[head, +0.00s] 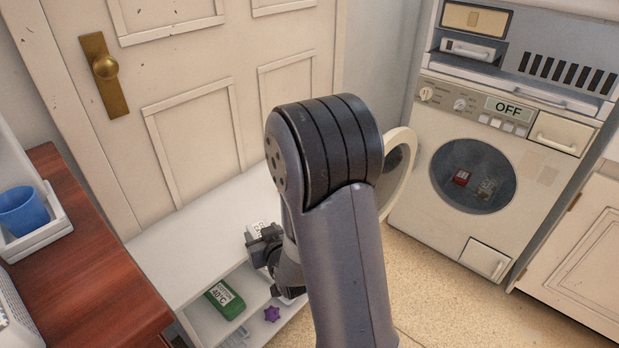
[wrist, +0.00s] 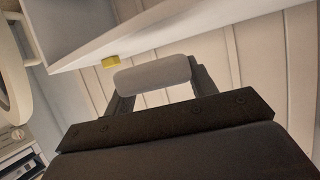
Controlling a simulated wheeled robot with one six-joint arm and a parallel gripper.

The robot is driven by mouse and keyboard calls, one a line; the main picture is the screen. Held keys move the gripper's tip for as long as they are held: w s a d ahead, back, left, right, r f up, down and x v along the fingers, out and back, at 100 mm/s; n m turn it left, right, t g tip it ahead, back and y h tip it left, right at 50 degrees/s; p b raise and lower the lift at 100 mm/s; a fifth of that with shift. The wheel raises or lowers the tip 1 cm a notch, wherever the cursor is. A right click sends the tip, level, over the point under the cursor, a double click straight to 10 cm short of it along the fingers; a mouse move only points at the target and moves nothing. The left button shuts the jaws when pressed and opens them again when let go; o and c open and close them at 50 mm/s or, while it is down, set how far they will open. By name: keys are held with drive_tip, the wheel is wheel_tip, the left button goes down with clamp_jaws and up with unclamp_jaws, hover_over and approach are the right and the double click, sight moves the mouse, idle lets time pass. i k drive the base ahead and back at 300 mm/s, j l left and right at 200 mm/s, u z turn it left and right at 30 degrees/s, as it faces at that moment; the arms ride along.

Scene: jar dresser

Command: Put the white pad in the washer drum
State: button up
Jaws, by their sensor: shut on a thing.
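The white pad (wrist: 152,74) is between the two fingers of my gripper (wrist: 152,88) in the wrist view, where it looks pale grey. In the head view my gripper (head: 266,246) is partly hidden behind my arm, above the low white unit, and a small whitish piece shows at its tip. The washer (head: 480,210) stands at the right with its display reading OFF. Its round door (head: 401,160) is swung open to the left, partly behind my arm. The dark drum (head: 473,176) holds a small red item and a dark one. My gripper is well left of the drum.
The low white unit (head: 190,245) has an open compartment with a green pack (head: 225,300) and a purple star (head: 272,314). A reddish wooden top (head: 75,255) with a blue cup (head: 22,208) in a white tray is at left. Tan floor is clear before the washer.

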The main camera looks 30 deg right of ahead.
sight(464, 199)
drive_tip(key=z, duration=1.95)
